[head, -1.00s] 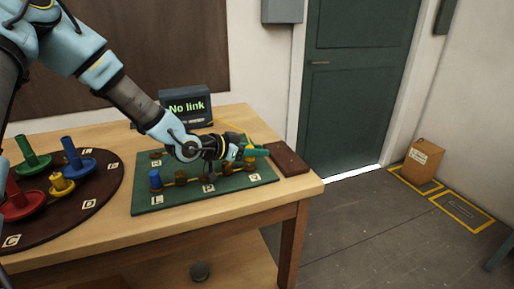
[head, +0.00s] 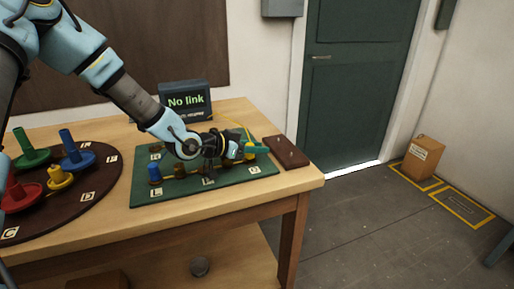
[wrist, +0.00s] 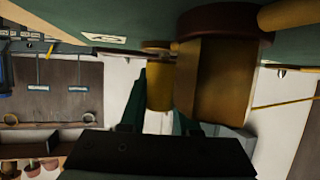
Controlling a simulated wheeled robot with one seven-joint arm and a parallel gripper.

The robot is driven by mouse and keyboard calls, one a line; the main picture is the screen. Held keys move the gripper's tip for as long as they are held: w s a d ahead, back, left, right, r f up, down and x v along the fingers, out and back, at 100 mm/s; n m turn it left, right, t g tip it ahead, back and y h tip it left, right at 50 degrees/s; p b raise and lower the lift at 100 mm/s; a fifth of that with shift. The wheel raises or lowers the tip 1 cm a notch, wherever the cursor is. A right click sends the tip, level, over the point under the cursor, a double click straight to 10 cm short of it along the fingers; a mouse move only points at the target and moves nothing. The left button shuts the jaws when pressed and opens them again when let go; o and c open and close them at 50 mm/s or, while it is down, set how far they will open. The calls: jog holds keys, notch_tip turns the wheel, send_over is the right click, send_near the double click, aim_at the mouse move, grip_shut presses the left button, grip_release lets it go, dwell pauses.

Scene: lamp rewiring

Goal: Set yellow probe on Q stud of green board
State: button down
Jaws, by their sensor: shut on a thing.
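The green board (head: 146,198) lies on the table, with labels L, P and Q along its front edge. The Q label (head: 254,170) is at the right corner. My gripper (head: 251,150) is over the board's right end, close above the Q area, and its fingers hide the Q stud there. It is shut on the yellow probe (head: 249,154), which also shows between the fingers in the wrist view (wrist: 157,80). In the wrist view the probe's end is close to the board; contact cannot be told. A brass stud with a brown base (wrist: 208,85) stands beside it.
A meter (head: 186,101) reading "No link" stands behind the board, with a yellow cable (head: 237,121) running toward my gripper. A blue plug (head: 154,172) stands at L. A round dark board (head: 100,190) with coloured pegs is at left, a brown block (head: 287,152) at right.

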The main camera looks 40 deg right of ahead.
jog(key=shift+a+f, duration=0.1)
jog(key=shift+f, duration=0.2)
